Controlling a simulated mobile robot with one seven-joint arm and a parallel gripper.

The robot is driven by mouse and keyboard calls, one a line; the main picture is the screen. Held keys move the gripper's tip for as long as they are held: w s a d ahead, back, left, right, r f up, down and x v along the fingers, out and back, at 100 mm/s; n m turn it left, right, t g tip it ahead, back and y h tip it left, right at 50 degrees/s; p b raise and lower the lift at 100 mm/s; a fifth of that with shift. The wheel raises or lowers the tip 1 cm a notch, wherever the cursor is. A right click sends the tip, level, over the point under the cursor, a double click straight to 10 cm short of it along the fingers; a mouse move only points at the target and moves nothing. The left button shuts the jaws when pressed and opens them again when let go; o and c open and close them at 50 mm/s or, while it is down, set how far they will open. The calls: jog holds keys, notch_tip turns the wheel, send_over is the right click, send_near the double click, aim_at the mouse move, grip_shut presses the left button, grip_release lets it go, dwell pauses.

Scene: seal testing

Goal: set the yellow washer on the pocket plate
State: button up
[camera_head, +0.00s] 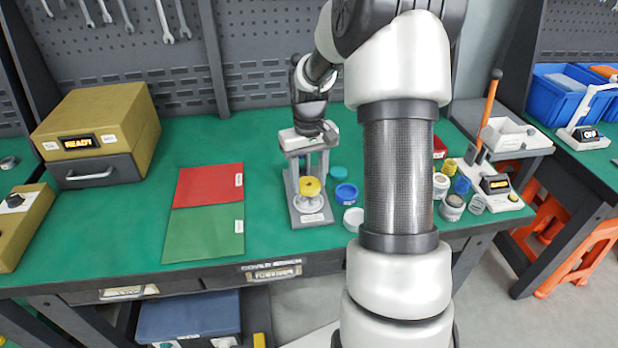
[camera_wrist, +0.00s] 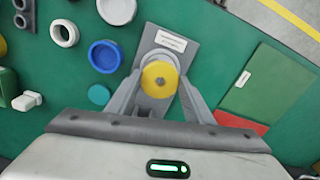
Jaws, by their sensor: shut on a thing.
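The yellow washer (camera_head: 310,187) is between the fingertips of my gripper (camera_wrist: 160,80), which is shut on it. In the wrist view the washer (camera_wrist: 160,69) lies flat between the two grey fingers, with a grey spot at its centre. Under it is a grey labelled plate (camera_head: 313,219) with a pale round seat (camera_head: 308,205), which looks like the pocket plate. In the wrist view the plate (camera_wrist: 181,32) extends beyond the washer, and a pale rim shows past the washer's far edge. The washer looks slightly above the seat; I cannot tell whether they touch.
A blue cup (camera_head: 346,193), a white ring (camera_head: 353,219) and a teal lid (camera_head: 338,172) stand close to the plate's right. A red-and-green mat (camera_head: 207,232) lies to its left. An olive box (camera_head: 100,125) stands farther left. Several small parts crowd the right side.

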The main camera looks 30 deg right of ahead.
jog(key=shift+f, duration=0.45)
dwell(0.6)
jog(key=o, duration=0.9)
notch_tip(320, 180, up, 7)
jog(key=p, duration=0.5)
dwell(0.5)
